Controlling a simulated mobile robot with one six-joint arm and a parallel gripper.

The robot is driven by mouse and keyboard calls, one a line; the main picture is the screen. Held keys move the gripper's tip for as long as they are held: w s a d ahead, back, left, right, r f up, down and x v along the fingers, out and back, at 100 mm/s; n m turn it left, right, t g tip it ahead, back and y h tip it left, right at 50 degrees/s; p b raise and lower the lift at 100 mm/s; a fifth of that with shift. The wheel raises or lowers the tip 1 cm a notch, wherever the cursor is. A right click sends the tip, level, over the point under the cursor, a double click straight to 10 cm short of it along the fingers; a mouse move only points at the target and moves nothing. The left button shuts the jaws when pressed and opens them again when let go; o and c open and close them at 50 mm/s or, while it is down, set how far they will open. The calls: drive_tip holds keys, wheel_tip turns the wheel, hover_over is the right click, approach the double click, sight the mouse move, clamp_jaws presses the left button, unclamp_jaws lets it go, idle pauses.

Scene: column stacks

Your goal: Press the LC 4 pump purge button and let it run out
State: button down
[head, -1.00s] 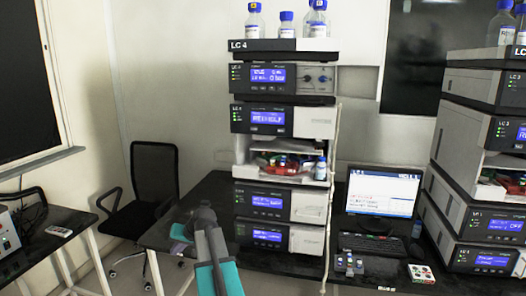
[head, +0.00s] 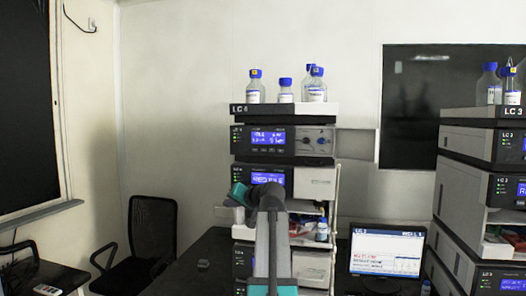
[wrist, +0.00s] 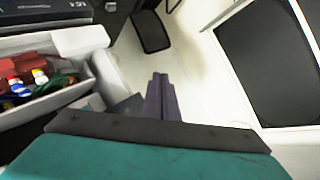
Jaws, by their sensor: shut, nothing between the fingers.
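The LC 4 stack stands in the middle of the head view, its name plate (head: 284,110) under the bottles. Its top module is the pump (head: 315,146), with a lit blue display, a row of small buttons under it and round knobs to the right. The buttons are too small to read. My gripper (wrist: 160,82) is shut and empty, its fingers together in the wrist view. In the head view my arm rises in front of the stack, below the pump. The gripper end is turned left, at the second module, apart from the pump buttons.
Blue-capped bottles (head: 285,91) stand on top of the stack. An open bay with coloured vials (wrist: 38,78) is close at left in the wrist view. The LC 3 stack (head: 468,147) and a monitor (head: 387,250) are to the right. A black chair (head: 152,232) stands left.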

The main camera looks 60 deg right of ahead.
sight(264, 151)
drive_tip(key=s+d+r+h, duration=0.1)
drive_tip(key=s+r, duration=0.4)
drive_tip(key=r, duration=0.4)
drive_tip(key=s+d+r+t+h, duration=0.1)
drive_tip(key=s+d+r, duration=0.1)
drive_tip(key=s+r, duration=0.3)
wheel_tip(264, 151, up, 4)
drive_tip(key=shift+f+m+t+h+p, duration=0.1)
drive_tip(key=shift+m+t+h+p, duration=0.2)
drive_tip(key=shift+m+p, duration=0.1)
drive_tip(key=shift+d, duration=0.1)
drive_tip(key=shift+w+d+b, duration=0.3)
drive_tip(key=shift+w+d, duration=0.15)
drive_tip(key=shift+d, duration=0.9)
drive_tip(key=shift+w+d+b, duration=0.3)
drive_tip(key=shift+w+d, duration=0.15)
drive_tip(key=shift+d, duration=0.95)
drive_tip(key=shift+w+d+b, duration=0.3)
drive_tip(key=shift+w+d, duration=0.15)
drive_tip(key=shift+d, duration=0.9)
drive_tip(key=shift+d, duration=0.1)
drive_tip(key=shift+w+d, duration=0.2)
drive_tip(key=shift+d, duration=0.1)
